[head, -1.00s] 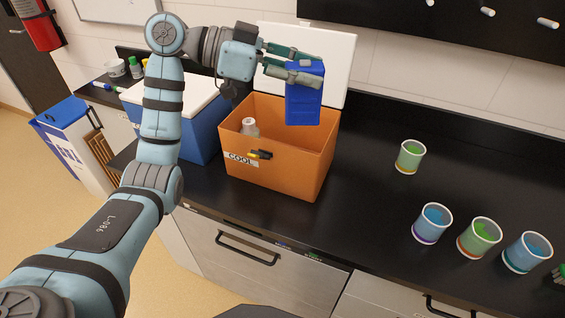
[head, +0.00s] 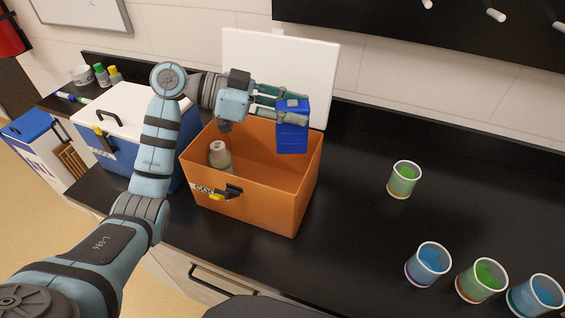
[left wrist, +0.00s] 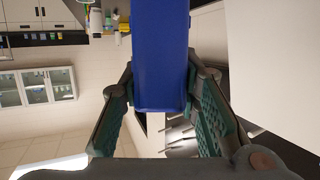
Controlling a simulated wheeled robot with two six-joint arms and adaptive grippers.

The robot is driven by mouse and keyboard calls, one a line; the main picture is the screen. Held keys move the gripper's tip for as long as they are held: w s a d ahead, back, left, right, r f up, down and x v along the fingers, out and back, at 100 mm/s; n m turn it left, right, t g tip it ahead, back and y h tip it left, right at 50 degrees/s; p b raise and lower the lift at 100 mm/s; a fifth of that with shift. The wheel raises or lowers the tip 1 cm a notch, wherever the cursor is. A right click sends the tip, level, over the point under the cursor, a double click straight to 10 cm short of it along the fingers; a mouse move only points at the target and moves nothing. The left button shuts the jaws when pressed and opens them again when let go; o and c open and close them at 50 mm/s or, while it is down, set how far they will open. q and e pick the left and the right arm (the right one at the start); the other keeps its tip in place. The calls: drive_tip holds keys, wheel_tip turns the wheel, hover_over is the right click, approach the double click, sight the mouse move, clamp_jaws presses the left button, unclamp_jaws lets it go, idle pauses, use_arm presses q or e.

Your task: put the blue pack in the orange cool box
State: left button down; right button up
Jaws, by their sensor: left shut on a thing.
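The blue pack (head: 292,132) is upright in my left gripper (head: 279,106), which is shut on its upper part. In the left wrist view the blue pack (left wrist: 160,55) sits between the two green-padded fingers (left wrist: 160,108). My right gripper is not in view.
A white-capped bottle (head: 219,156) stands inside the cool box at the left. A closed blue box with a white lid (head: 130,105) is left of it. Several cups, one green (head: 403,180), stand on the black counter to the right. A dark board (head: 440,35) is on the wall.

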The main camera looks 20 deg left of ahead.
sight(308, 136)
use_arm(q)
drive_tip(key=f, duration=0.4)
drive_tip(key=shift+s+f, duration=0.4)
wheel_tip(308, 136, down, 8)
drive_tip(key=shift+w, duration=0.35)
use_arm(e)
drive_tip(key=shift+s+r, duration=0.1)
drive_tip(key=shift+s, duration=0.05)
use_arm(q)
drive_tip(key=shift+f, duration=0.15)
drive_tip(key=shift+f+b, duration=0.55)
drive_tip(key=shift+b, duration=0.2)
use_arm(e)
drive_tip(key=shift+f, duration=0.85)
use_arm(q)
drive_tip(key=c, duration=1.2)
unclamp_jaws()
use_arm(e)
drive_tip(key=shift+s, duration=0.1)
